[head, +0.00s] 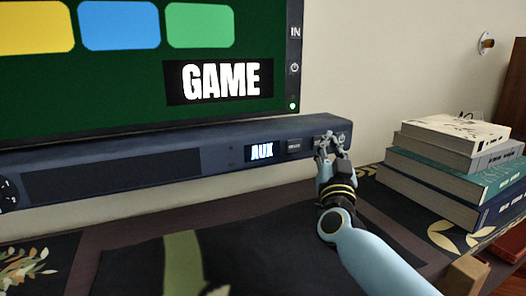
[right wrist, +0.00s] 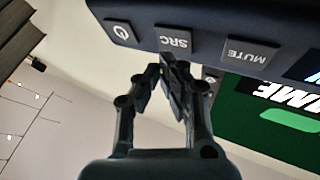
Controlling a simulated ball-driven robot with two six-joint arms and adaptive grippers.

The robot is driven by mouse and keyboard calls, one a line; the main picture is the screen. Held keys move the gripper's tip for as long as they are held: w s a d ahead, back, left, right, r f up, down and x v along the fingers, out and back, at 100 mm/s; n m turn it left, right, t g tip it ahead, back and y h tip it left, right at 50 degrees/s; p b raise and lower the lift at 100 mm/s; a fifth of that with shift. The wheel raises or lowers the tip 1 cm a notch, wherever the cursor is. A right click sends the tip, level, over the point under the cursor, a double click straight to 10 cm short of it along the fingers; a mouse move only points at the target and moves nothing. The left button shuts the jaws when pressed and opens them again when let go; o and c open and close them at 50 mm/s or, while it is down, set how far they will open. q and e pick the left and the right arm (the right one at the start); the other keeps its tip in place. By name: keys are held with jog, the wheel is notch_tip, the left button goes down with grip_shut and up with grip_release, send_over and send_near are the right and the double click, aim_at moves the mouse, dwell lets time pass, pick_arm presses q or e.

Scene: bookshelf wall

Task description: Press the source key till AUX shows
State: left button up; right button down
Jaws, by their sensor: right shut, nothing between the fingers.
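The dark soundbar (head: 215,148) has a small display (head: 262,152) that reads AUX. The source key, marked SRC (right wrist: 176,40), shows upside down in the right wrist view, between the MUTE key (right wrist: 248,55) and the power key (right wrist: 120,32). My right gripper (head: 328,142) is shut and empty at the right end of the soundbar. In the right wrist view its closed fingertips (right wrist: 164,66) are just below the SRC key; I cannot tell whether they touch it. In the head view the fingers largely cover that key. My left gripper is out of view.
A screen (head: 110,90) above the soundbar shows GAME, with an IN key and a power key on its right edge. A stack of several books (head: 450,165) stands right of my right arm. A dark mat (head: 225,250) lies in front of the soundbar.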

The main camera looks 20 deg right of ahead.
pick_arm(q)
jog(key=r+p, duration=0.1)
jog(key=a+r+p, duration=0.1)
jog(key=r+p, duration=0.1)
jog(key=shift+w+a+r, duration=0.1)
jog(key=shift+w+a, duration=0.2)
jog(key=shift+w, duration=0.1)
pick_arm(e)
jog(key=s, duration=0.6)
jog(key=shift+d, duration=0.25)
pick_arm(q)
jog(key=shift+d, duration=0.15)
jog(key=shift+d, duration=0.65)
